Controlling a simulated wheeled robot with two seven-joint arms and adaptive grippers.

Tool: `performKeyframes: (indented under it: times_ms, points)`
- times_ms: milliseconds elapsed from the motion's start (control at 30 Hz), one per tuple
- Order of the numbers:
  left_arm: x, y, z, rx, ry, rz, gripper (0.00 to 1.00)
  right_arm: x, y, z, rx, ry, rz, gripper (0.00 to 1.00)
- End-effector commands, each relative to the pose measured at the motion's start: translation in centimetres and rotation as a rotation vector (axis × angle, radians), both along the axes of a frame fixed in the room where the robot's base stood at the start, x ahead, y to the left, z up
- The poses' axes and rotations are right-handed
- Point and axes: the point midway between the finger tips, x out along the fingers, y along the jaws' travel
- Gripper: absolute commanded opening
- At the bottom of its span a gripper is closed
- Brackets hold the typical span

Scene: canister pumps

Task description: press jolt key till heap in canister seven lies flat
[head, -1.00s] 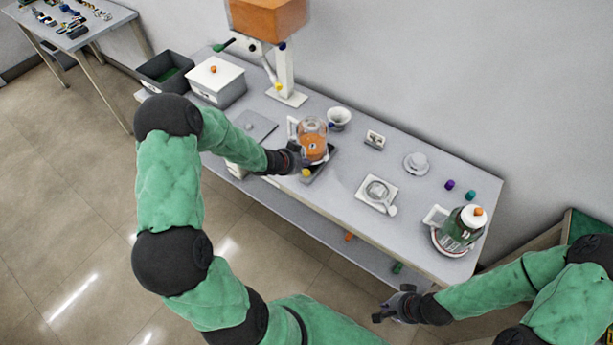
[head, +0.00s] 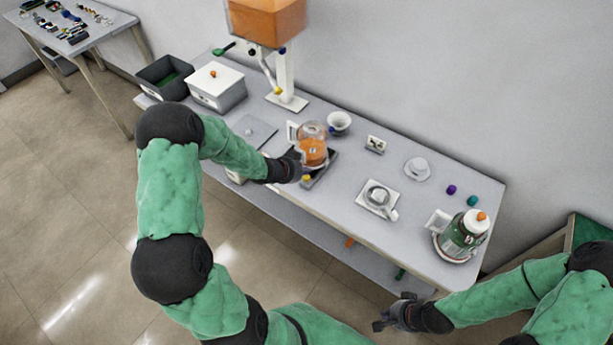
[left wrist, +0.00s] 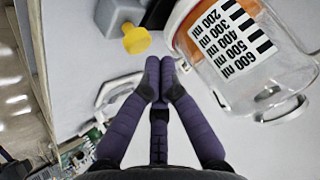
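A clear canister (head: 313,153) with orange contents stands on a dark base (head: 322,170) at the middle of the bench. In the left wrist view, the canister (left wrist: 243,62) shows black volume marks; no seven is readable, and I cannot tell the heap's shape. A yellow key (head: 306,178) sits at the base's front; it also shows in the left wrist view (left wrist: 136,40). My left gripper (head: 301,164) is shut and empty, its fingertips (left wrist: 160,64) close beside the key and canister; contact is unclear. My right gripper (head: 384,318) is off the bench's front, its fingers unclear.
An orange-filled hopper (head: 266,20) stands behind on a white post.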

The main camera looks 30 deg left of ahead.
Motion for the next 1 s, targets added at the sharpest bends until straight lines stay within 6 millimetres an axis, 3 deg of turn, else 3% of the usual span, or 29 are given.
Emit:
performKeyframes:
  times_ms: [1000]
  points:
    - [-0.02,0.01,-0.85,0.0,0.0,0.0,0.0,-0.01,0.01,-0.64,0.0,0.0,0.0,0.0]
